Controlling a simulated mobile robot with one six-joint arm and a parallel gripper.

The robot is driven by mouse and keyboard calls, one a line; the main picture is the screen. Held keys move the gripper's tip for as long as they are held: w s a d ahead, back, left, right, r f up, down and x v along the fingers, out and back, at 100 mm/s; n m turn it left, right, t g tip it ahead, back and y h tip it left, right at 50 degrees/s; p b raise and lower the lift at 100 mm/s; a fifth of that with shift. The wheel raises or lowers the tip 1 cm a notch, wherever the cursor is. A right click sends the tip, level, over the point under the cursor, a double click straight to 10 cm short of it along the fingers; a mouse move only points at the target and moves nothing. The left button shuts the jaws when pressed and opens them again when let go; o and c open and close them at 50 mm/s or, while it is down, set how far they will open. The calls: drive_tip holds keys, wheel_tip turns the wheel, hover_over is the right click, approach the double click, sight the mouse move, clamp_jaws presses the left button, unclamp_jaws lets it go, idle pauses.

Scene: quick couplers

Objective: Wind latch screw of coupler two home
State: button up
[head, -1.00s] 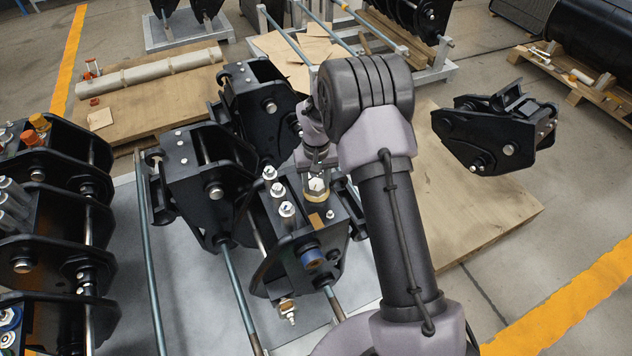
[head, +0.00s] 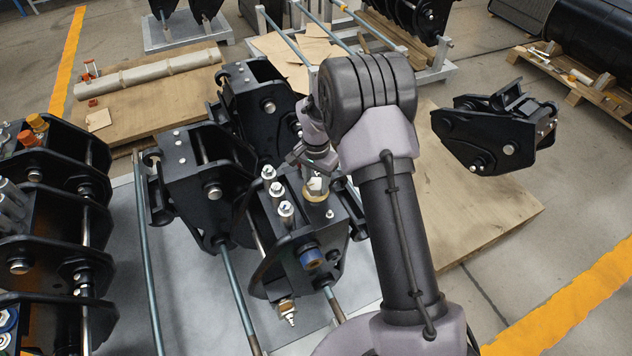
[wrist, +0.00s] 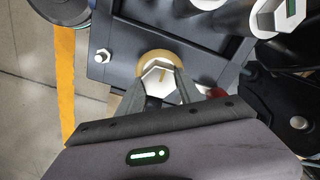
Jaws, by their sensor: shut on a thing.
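The nearest black coupler (head: 293,237) stands on the grey rack, with several white-capped bolts on its top. The latch screw (wrist: 157,72) has a pale hex head and sits in a yellowish brass collar (wrist: 157,55) on the coupler's top plate (wrist: 118,68). My gripper (wrist: 158,88) has its two fingers closed around the sides of the hex head. In the head view my gripper (head: 315,178) reaches down onto the screw from above, and the arm hides part of the coupler's right side. The screw's lower part is hidden inside the collar.
Tall bolts (head: 270,188) stand just left of the screw. More couplers stand close behind and at the left (head: 50,230). Open floor lies further right.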

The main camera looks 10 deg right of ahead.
sight(316, 182)
drive_tip(key=shift+m, duration=0.4)
drive_tip(key=o, duration=1.4)
drive_tip(key=shift+c, duration=0.2)
wheel_tip(316, 182, up, 17)
drive_tip(key=p, duration=0.6)
drive_tip(key=shift+r, duration=0.2)
